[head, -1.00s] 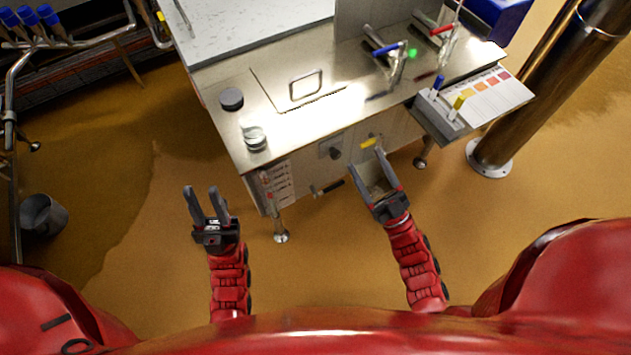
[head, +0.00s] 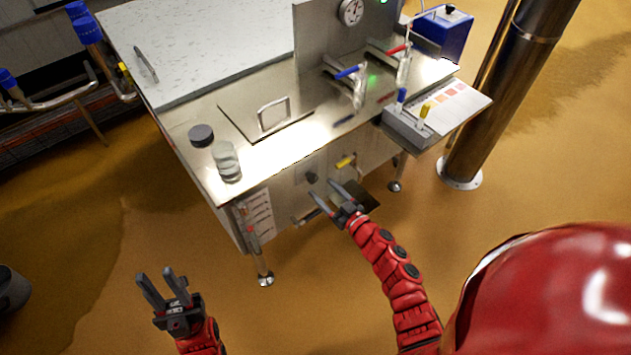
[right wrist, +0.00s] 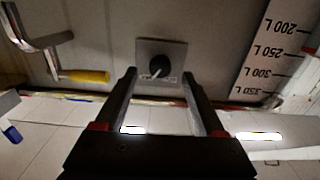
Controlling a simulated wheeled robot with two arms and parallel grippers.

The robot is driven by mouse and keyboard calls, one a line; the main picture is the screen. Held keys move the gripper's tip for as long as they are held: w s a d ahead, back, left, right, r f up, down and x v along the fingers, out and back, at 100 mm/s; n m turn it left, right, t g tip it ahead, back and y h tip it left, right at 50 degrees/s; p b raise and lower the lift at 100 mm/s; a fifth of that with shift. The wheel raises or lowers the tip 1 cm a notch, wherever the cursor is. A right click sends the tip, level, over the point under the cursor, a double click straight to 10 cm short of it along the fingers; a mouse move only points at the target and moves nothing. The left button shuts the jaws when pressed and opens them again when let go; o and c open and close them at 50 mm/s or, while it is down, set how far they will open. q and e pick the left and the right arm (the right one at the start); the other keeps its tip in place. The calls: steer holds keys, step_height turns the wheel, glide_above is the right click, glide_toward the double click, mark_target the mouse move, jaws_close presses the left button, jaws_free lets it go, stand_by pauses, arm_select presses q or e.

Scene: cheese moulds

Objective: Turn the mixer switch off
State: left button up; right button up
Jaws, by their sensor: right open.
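The mixer switch, a round black knob (head: 312,177) on a square grey plate, is on the front panel of the steel machine. In the right wrist view the knob (right wrist: 160,66) has a pale pointer mark, and its plate (right wrist: 146,47) carries small lettering I cannot read. My right gripper (head: 323,190) is open and empty in front of the panel. In the right wrist view its two fingers (right wrist: 160,78) point at the plate, one to each side of the knob, without visibly gripping it. My left gripper (head: 157,283) is open and empty over the floor.
A yellow-handled lever (head: 345,162) is beside the knob; its handle also shows in the right wrist view (right wrist: 88,76). A black-handled valve (head: 304,219) sits below. A litre scale (head: 259,216) is at the panel's left. Jars (head: 227,162) stand on the top. The floor in front is clear.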

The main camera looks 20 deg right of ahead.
mark_target(315, 181)
steer(key=shift+x, duration=2.2)
steer(key=shift+c, duration=0.3)
jaws_close()
